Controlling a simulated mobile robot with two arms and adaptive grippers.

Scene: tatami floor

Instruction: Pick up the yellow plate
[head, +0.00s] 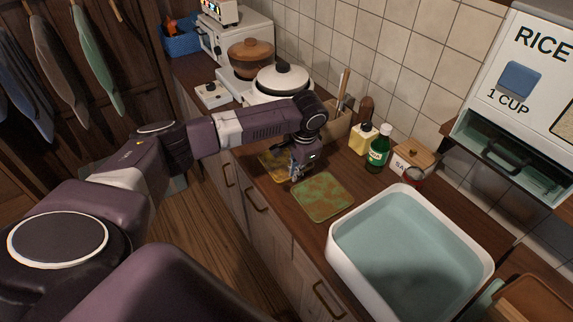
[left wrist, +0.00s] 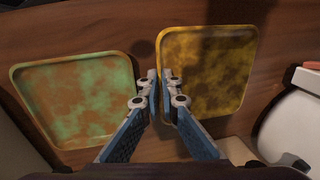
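The yellow plate (head: 268,167) lies on the wooden counter, partly hidden by my left gripper (head: 297,172) in the head view. In the left wrist view the square, mottled yellow plate (left wrist: 212,62) is at upper right. There my left gripper's fingertips (left wrist: 159,78) are close together at the plate's left rim, with the rim between or just beside them. I cannot tell whether they press on it. A similar green-and-brown plate (head: 323,197) lies beside it, at left in the left wrist view (left wrist: 72,95). My right gripper is not in view.
A white basin (head: 341,243) stands on the counter at right. A yellow bottle (head: 361,140), a green bottle (head: 379,152) and a wooden-lidded box (head: 413,157) stand near the tiled wall. A white pot (head: 283,80) sits behind my arm. The rice dispenser (head: 530,70) overhangs at right.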

